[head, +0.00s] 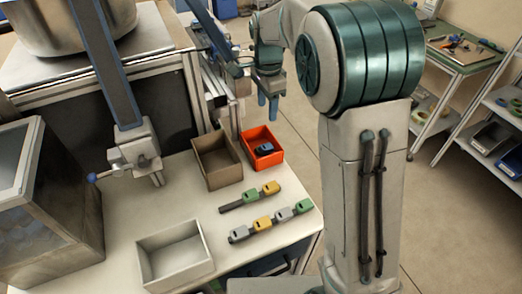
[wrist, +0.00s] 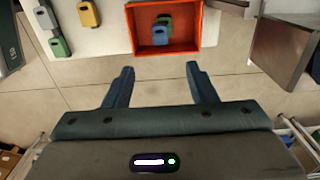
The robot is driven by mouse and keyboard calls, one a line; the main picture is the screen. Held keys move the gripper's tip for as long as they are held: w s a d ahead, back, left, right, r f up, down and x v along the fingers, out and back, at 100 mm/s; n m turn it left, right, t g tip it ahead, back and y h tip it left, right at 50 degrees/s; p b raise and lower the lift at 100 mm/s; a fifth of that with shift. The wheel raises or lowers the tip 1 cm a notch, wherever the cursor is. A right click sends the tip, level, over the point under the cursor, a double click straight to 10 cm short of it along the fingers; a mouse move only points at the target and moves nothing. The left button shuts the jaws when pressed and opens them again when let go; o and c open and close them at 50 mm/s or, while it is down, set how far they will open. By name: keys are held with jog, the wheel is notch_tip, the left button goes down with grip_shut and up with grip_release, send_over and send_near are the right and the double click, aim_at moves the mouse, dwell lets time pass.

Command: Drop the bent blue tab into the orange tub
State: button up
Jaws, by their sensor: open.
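The orange tub (head: 268,162) stands on the table's right side. It also shows at the top of the wrist view (wrist: 210,27). A blue tab (wrist: 160,36) lies inside it, beside a greyish-green tab (wrist: 164,20); the two overlap in this view. In the head view the tub's contents look like a small dark blue lump (head: 264,148). I cannot tell whether the blue tab is bent. My gripper (head: 268,102) is beyond the tub and higher, apart from it. In the wrist view my fingers (wrist: 160,84) are spread with nothing between them.
A brown bin (head: 222,178) stands left of the tub. Two dark rails (head: 230,208) hold several yellow, green and grey tabs. An empty white bin (head: 175,270) is at the front. A metal frame (head: 193,90) rises behind. Bare floor (wrist: 160,104) lies below my fingers.

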notch_tip(320, 180, up, 8)
jog(key=shift+f, duration=0.25)
dwell(0.4)
